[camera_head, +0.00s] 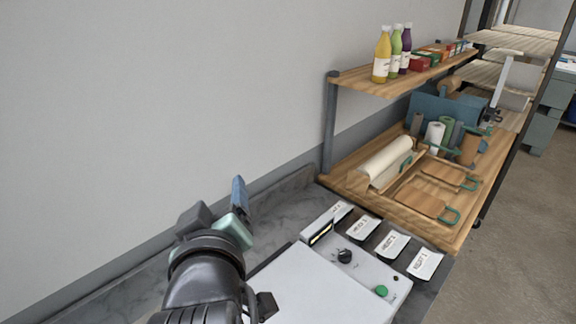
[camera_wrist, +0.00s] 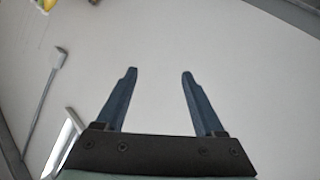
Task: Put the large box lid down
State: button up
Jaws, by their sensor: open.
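My gripper (camera_head: 222,208) is raised at the lower middle of the head view, in front of the pale wall and left of a white machine (camera_head: 352,265). In the wrist view its two blue fingers (camera_wrist: 158,76) stand wide apart with nothing between them. The machine has a large flat white panel (camera_head: 315,290) at the bottom edge of the head view, partly behind my wrist and cut off by the frame. I cannot tell whether this panel is the large box lid. No other box lid can be made out.
A wooden shelf (camera_head: 345,84) behind holds bottles and small boxes; the wooden surface below holds a paper roll (camera_head: 385,160) and boards (camera_head: 420,196). Floor (camera_head: 520,225) shows clear at right.

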jog(key=s+d+r+m+t+h, duration=0.1)
jog(key=s+d+r+m+t, duration=0.2)
jog(key=r, duration=0.7)
jog(key=s+d+r+m+t+h, duration=0.1)
jog(key=s+d+r+m+t, duration=0.2)
jog(key=r, duration=0.7)
jog(key=s+d+r+m+t+h, duration=0.1)
jog(key=s+d+r+t, duration=0.4)
jog(key=r, duration=0.6)
jog(key=shift+d+m+t+h, duration=0.4)
jog(key=shift+d+m+t, duration=0.4)
jog(key=shift+m, duration=0.1)
jog(key=shift+f, duration=0.15)
